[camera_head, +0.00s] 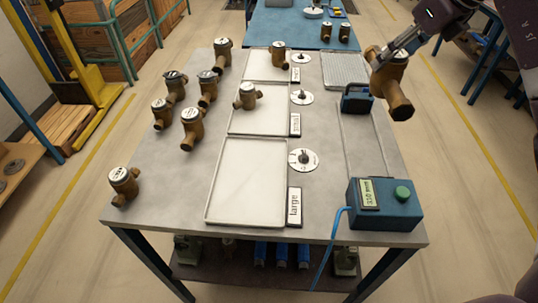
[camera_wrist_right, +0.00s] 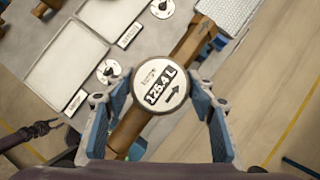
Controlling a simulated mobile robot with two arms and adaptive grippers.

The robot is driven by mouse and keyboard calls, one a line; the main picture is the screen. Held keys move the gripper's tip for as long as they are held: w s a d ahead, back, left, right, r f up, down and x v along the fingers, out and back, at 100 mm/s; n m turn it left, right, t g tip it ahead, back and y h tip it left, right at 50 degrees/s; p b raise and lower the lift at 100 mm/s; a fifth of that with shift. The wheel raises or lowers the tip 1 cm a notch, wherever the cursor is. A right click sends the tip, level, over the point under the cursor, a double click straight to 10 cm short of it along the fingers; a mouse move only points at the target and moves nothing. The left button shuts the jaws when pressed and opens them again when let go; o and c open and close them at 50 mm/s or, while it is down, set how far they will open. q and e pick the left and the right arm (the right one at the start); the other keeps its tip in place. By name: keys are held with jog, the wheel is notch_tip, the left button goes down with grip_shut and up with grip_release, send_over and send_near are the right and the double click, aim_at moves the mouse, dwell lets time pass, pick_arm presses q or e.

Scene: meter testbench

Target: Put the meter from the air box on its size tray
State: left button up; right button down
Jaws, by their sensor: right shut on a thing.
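My right gripper (camera_head: 388,62) is shut on a brass meter (camera_head: 394,84), held in the air over the table's right edge. In the right wrist view the gripper's fingers (camera_wrist_right: 158,112) clasp the meter's round head (camera_wrist_right: 160,86), whose white face reads 125.4 L with an arrow. The blue air box (camera_head: 400,212) with a green button and display stands at the front right. Three white trays form a column: the near one (camera_head: 245,185), labelled large, is empty; the middle (camera_head: 262,122) and far (camera_head: 262,66) trays each bear a meter. My left gripper is not visible.
Several brass meters (camera_head: 191,128) stand on the table's left part. Round dials (camera_head: 303,160) sit beside the trays. A dark blue fixture (camera_head: 356,98) and a grey perforated tray (camera_head: 344,70) are at the right. A blue table (camera_head: 290,28) stands behind.

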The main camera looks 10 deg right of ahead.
jog(key=s+a+n+g+y+b, duration=0.1)
jog(key=s+a+n+g+y, duration=0.15)
jog(key=a+n, duration=0.95)
jog(key=s+a+n+g+y, duration=0.1)
jog(key=s+a+g, duration=0.15)
jog(key=a, duration=1.95)
notch_tip(320, 180, down, 19)
jog(key=p, duration=0.4)
jog(key=shift+w+d, duration=0.15)
jog(key=shift+d, duration=0.1)
jog(key=shift+f, duration=0.15)
jog(key=shift+f, duration=0.1)
jog(key=c, duration=0.9)
grip_release()
jog(key=shift+d+f, duration=0.1)
